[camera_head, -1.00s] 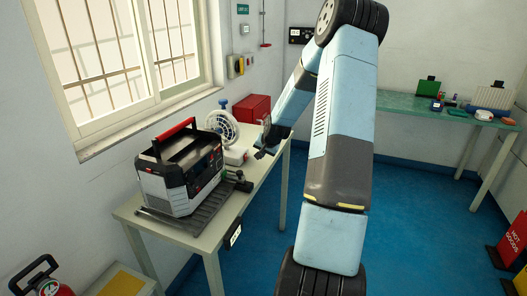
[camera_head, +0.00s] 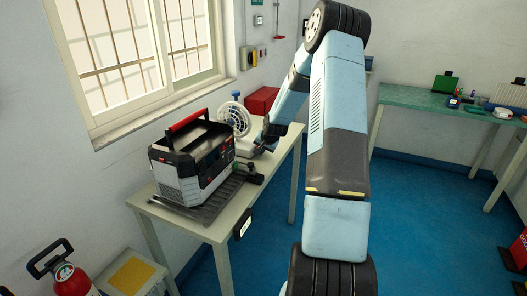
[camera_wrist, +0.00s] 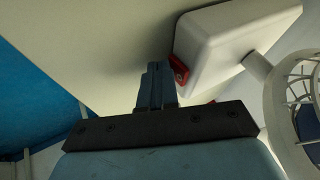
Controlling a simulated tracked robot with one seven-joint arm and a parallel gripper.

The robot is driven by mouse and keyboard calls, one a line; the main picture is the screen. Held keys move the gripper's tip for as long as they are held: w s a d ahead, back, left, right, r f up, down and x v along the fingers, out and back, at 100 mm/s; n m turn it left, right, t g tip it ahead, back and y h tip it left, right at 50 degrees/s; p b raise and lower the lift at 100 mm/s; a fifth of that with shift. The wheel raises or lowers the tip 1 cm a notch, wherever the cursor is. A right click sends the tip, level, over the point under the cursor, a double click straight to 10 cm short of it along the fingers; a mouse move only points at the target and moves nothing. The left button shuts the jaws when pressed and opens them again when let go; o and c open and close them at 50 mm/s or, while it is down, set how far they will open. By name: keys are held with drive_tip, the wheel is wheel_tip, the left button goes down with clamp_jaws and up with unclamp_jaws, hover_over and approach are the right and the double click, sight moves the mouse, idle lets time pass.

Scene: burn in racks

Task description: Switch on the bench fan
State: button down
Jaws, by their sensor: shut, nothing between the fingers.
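The bench fan is white, with a round caged head (camera_head: 234,118) on a box base (camera_head: 246,149), on the table beyond the power unit. In the wrist view its base (camera_wrist: 228,42) is at the upper right and part of its cage (camera_wrist: 302,112) at the right edge. A red switch (camera_wrist: 180,70) sits on the base's near side. My gripper (camera_wrist: 156,72) is shut and empty, its tips just left of the red switch with a small gap in the picture; contact cannot be told. In the head view my gripper is beside the base, partly hidden by my arm.
A grey and black power unit (camera_head: 190,165) with a red handle stands on a dark ribbed tray (camera_head: 207,208) on the near table. A red box (camera_head: 262,101) is behind the fan. A green bench (camera_head: 410,99) is at the right. A fire extinguisher (camera_head: 72,281) is lower left.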

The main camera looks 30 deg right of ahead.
drive_tip(key=shift+a+f, duration=0.1)
drive_tip(key=shift+a, duration=0.05)
idle(0.3)
drive_tip(key=shift+r, duration=0.25)
drive_tip(key=shift+r, duration=0.6)
drive_tip(key=s+d, duration=0.3)
drive_tip(key=shift+s+f, duration=0.15)
drive_tip(key=shift+f, duration=0.2)
drive_tip(key=s+f+v, duration=0.1)
drive_tip(key=v, duration=0.8)
drive_tip(key=shift+s+d+r, duration=0.3)
drive_tip(key=shift+s+d, duration=0.05)
drive_tip(key=shift+d, duration=0.05)
